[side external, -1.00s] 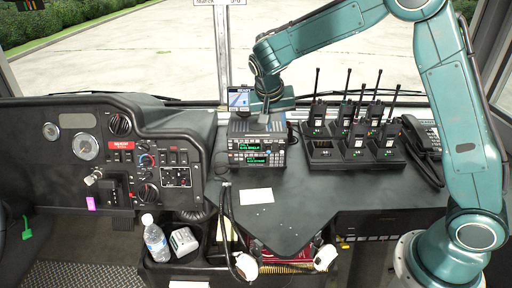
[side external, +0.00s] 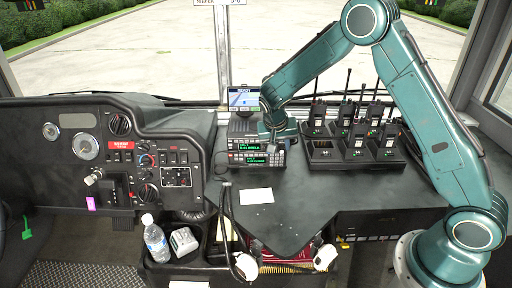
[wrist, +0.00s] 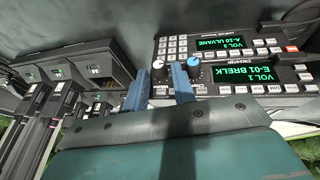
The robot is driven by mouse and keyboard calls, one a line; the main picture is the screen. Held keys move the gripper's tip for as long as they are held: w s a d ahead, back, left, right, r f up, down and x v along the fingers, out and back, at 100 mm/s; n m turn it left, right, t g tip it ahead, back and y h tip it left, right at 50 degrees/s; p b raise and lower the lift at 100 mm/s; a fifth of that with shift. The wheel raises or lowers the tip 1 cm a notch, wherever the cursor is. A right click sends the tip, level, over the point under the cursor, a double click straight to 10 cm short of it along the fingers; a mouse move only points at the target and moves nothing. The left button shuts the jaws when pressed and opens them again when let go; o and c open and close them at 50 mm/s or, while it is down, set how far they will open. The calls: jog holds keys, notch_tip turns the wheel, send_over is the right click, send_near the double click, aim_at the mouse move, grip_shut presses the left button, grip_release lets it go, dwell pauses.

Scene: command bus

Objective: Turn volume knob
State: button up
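Two stacked radios with green displays stand at mid-dash in the side view; the upper radio (side external: 240,146) and lower radio (side external: 247,161) face the camera. In the wrist view, one display (wrist: 210,43) reads VOL 3, A-10 ULVANE, and the other (wrist: 252,78) reads VOL 1, E-01 BRELK. My gripper (wrist: 158,82), with blue fingers apart, is at the radios' right end in the side view (side external: 273,137). Contact with a knob cannot be told.
Handheld radios in a charger rack (side external: 328,152) stand close right of my gripper. A screen reading READY (side external: 244,97) stands behind the radios. A white card (side external: 257,195) lies on the clear dash in front. A bottle (side external: 155,240) stands lower left.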

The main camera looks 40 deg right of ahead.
jog(key=shift+d+f, duration=0.2)
jog(key=shift+f, duration=0.15)
grip_shut()
jog(key=shift+y, duration=0.4)
jog(key=t+y, duration=0.1)
jog(key=d+m+t+y, duration=0.1)
jog(key=t, duration=0.1)
jog(key=shift+s+y, duration=0.3)
jog(key=shift+s, duration=0.1)
jog(key=shift+s+d+f+m+t+y, duration=0.1)
jog(key=shift+m+t+y, duration=0.1)
jog(key=shift+t+y, duration=0.35)
jog(key=shift+s+d+f+m+t+y, duration=0.1)
jog(key=shift+m+t+y, duration=0.2)
jog(key=shift+t, duration=0.35)
jog(key=shift+s+t+y, duration=0.1)
jog(key=shift+t+y, duration=0.75)
jog(key=shift+t, duration=0.05)
